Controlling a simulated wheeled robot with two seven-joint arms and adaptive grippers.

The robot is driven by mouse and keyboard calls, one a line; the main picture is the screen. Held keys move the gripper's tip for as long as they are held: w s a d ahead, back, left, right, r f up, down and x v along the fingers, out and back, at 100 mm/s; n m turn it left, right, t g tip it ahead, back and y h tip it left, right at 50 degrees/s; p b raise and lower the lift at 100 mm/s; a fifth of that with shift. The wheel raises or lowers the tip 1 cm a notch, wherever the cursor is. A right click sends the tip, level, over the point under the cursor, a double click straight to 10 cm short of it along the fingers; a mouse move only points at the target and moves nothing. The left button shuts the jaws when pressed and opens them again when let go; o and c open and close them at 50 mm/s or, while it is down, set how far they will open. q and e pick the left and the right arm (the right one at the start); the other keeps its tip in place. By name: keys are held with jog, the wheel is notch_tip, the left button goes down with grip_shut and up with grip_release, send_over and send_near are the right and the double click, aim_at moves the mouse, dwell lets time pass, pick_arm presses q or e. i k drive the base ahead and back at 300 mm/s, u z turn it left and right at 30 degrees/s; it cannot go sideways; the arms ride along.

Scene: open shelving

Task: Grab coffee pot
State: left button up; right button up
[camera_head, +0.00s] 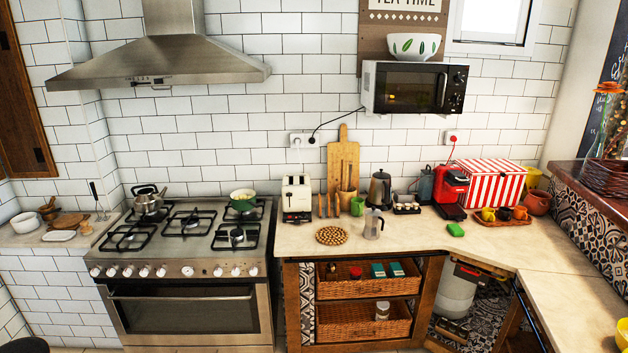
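A small silvery, see-through pot (374,224) stands upright on the counter, left of its middle; it looks like the coffee pot. A taller dark kettle (380,189) stands just behind it. A dark rounded shape (25,346) at the bottom left corner may be part of my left arm or gripper; its fingers cannot be made out. It is far from the pot. My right gripper is out of view. Nothing touches the pot.
A woven mat (333,235) lies left of the pot and a green item (455,230) right of it. A toaster (297,199), red coffee machine (451,189) and striped box (490,185) stand behind. The counter (410,246) in front is clear. A stove (190,280) is at left.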

aim_at(373, 216)
jog(key=i, duration=1.95)
